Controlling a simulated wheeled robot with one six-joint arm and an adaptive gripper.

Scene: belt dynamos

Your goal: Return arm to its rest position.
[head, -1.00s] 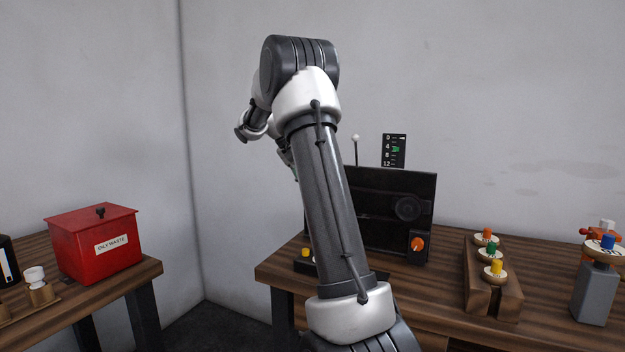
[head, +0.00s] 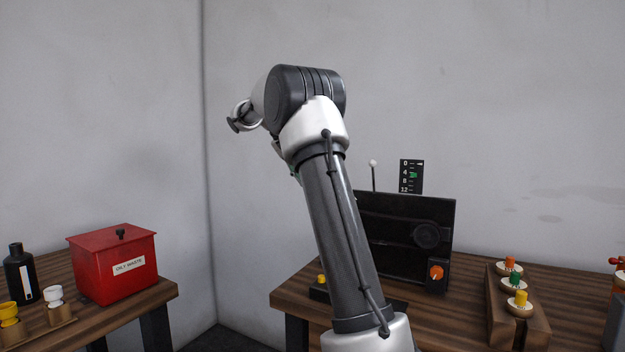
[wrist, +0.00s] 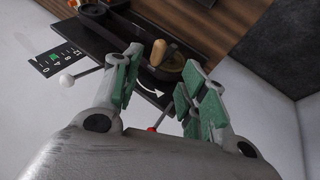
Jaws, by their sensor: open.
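My gripper (wrist: 160,100) shows in the wrist view with its two green-padded fingers apart and nothing between them. Beyond the fingers is a dark machine with a wooden knob (wrist: 158,52) and a white-tipped lever (wrist: 67,80). In the head view my arm rises in front of the black machine panel (head: 408,218) and bends to the left at the top. My gripper is mostly hidden behind the arm there.
A red waste box (head: 112,268), a black bottle (head: 20,272) and small cups stand on the left table. The right table holds a wooden rack (head: 505,310) with coloured-knob pieces. A scale (head: 411,176) stands behind the panel. A floor gap separates the tables.

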